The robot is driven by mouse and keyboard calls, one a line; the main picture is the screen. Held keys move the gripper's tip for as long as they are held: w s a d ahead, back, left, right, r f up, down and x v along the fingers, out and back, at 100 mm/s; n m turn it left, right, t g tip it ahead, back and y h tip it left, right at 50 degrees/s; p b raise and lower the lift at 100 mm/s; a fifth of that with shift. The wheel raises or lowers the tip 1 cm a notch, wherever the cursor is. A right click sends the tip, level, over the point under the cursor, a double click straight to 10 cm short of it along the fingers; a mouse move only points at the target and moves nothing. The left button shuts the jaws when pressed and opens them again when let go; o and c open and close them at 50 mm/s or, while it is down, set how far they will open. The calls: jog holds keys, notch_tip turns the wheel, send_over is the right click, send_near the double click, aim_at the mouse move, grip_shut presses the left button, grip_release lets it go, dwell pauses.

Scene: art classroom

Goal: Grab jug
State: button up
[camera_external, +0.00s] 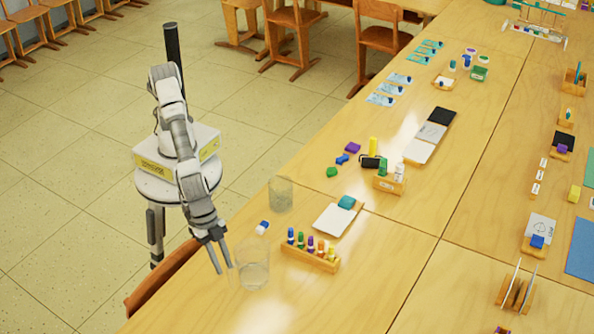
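Two clear glass vessels stand upright on the wooden table. The nearer, larger one (254,274) is close to the table's front left edge, and the other (280,194) is farther back along that edge. Either could be the jug; I cannot make out a handle or spout on them. My gripper (224,269) points down just left of the nearer vessel. Its two fingers are apart with nothing seen between them. Whether a fingertip touches the glass I cannot tell.
A wooden holder with several coloured bottles (310,257) stands right of the nearer vessel. A small white and blue item (262,228) lies between the vessels. A white pad (332,220) lies behind the holder. A chair back (160,280) is at the table edge.

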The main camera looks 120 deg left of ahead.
aim_at(230, 285)
jog(key=b+x, duration=0.1)
jog(key=x, duration=0.4)
jog(key=shift+w+a+f, duration=0.1)
jog(key=shift+a, duration=0.05)
grip_shut()
dwell(1.3)
